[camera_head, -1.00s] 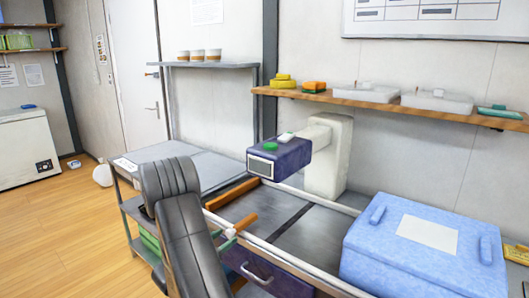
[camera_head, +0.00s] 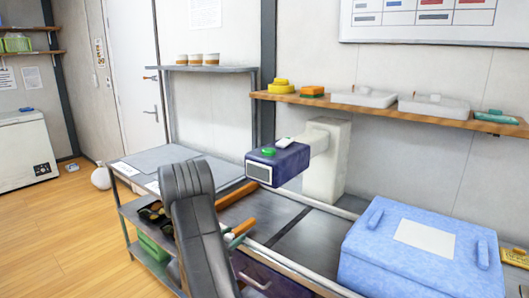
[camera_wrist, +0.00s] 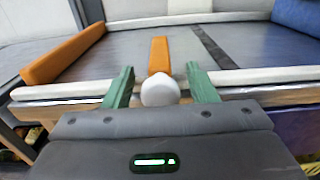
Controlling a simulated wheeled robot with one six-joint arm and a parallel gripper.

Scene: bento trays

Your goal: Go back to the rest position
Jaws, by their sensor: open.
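My gripper (camera_head: 233,238) has green fingers and is beside the near edge of the grey worktop (camera_head: 262,215). In the wrist view its fingers (camera_wrist: 160,68) stand apart with a gap between them. A white rounded thing (camera_wrist: 160,90) shows in that gap; I cannot tell whether it is part of my gripper. An orange bar (camera_wrist: 160,54) lies beyond it on the worktop. Another orange bar (camera_head: 237,194) runs along the left side of the worktop. My dark arm hides part of the front edge.
A blue box (camera_head: 385,258) stands at the right of the worktop. A dark blue device (camera_head: 277,165) on a white stand juts over its back. A wall shelf (camera_head: 400,112) holds several small items. A trolley (camera_head: 140,165) with dark trays stands left.

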